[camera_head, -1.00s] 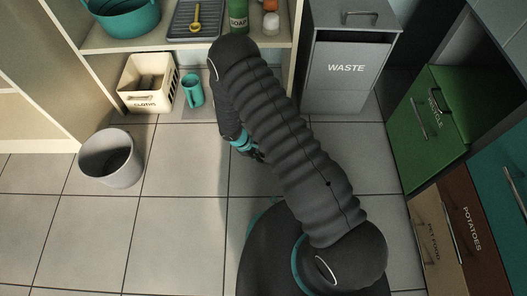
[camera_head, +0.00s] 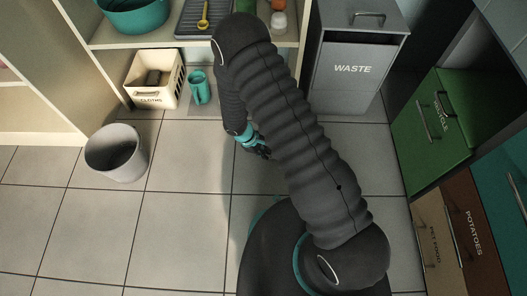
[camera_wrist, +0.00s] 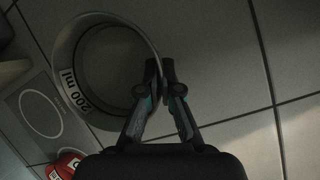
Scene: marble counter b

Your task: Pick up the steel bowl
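A round grey bowl (camera_wrist: 72,78), marked "200 ml" on its wall, fills the upper left of the wrist view; I take it to be the steel bowl. My gripper (camera_wrist: 160,68) has its fingertips close together on either side of the bowl's right rim. It looks shut on that thin rim. In the head view my gripper (camera_head: 258,148) hangs low below my arm over the tiled floor. The bowl cannot be made out there, as my arm covers that area.
A grey bin (camera_head: 116,160) stands on the floor at left. A cloths box (camera_head: 146,97) and a teal mug (camera_head: 199,88) are on the low shelf. The waste bin (camera_head: 345,85) and green recycle drawer (camera_head: 427,140) are at right. A red object (camera_wrist: 66,165) shows at lower left.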

